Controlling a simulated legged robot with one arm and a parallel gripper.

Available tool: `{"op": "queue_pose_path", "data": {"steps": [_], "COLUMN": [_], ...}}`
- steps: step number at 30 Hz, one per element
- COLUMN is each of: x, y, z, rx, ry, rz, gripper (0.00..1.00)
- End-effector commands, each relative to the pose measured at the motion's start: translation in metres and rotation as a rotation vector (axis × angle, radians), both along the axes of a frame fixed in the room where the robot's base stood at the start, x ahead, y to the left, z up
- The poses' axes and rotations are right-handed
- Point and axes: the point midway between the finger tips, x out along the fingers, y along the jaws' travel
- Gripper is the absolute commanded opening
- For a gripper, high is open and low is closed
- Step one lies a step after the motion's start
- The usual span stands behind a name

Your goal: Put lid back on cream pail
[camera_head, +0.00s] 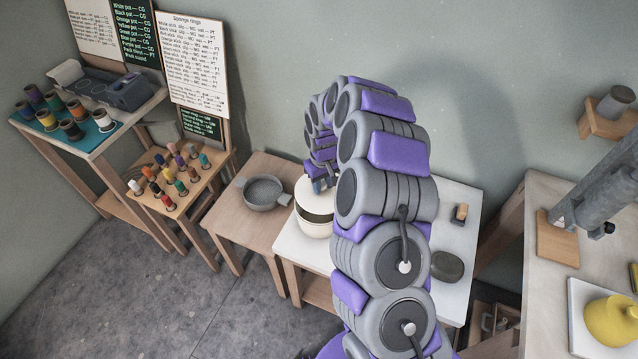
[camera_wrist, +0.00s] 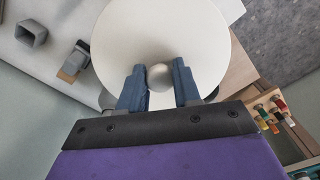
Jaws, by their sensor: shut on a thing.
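The cream pail (camera_head: 314,229) stands on the white-topped table, left of my arm in the head view. Its round cream lid (camera_head: 309,190) is over the pail's mouth, with a dark gap showing between lid and rim at the front. In the wrist view the lid (camera_wrist: 160,30) fills the upper middle and hides the pail. My gripper (camera_wrist: 158,72) is shut on the lid's round knob (camera_wrist: 159,78), one blue finger on each side. In the head view my gripper (camera_head: 319,184) is partly hidden by my arm. Whether the lid touches the rim I cannot tell.
A grey two-handled pan (camera_head: 263,192) sits on the wooden table to the left. A dark oval object (camera_head: 447,266) and a small wood-and-dark block (camera_head: 460,213) lie right of my arm. A peg rack (camera_head: 170,182) stands further left; a workbench (camera_head: 560,290) is at the right.

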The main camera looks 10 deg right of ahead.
Motion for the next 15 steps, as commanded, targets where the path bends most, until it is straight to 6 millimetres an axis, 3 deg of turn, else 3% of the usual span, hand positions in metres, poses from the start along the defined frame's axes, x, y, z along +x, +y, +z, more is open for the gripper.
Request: {"op": "queue_pose_path", "data": {"steps": [15], "x": [0.0], "y": [0.003], "z": [-0.045], "rx": [-0.003], "ry": [0.001], "rz": [0.002], "gripper": [0.02]}}
